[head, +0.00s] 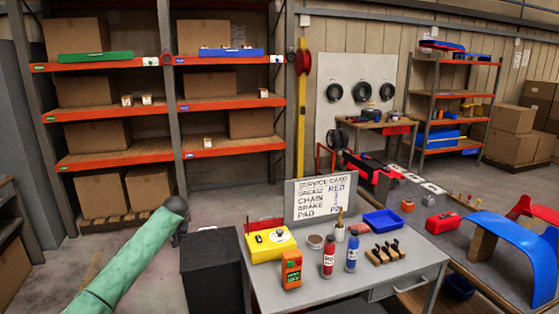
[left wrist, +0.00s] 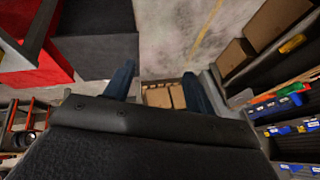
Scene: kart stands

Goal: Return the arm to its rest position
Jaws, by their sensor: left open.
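My left arm in its green sleeve comes in from the lower left of the head view. Its dark end, with the left gripper (head: 181,233), is left of the workbench, beside a black box-like block. The fingers are hard to make out there. In the left wrist view the two dark blue fingers of the left gripper (left wrist: 158,86) stand apart, with nothing held between them. Floor and cardboard boxes show beyond them. My right gripper is in neither view.
The grey workbench (head: 405,262) at front holds a yellow box (head: 270,244), red and blue bottles, a blue tray (head: 382,221) and a service card (head: 320,197). The black block (head: 211,272) stands at its left. Orange shelves (head: 110,157) line the back; floor is clear between.

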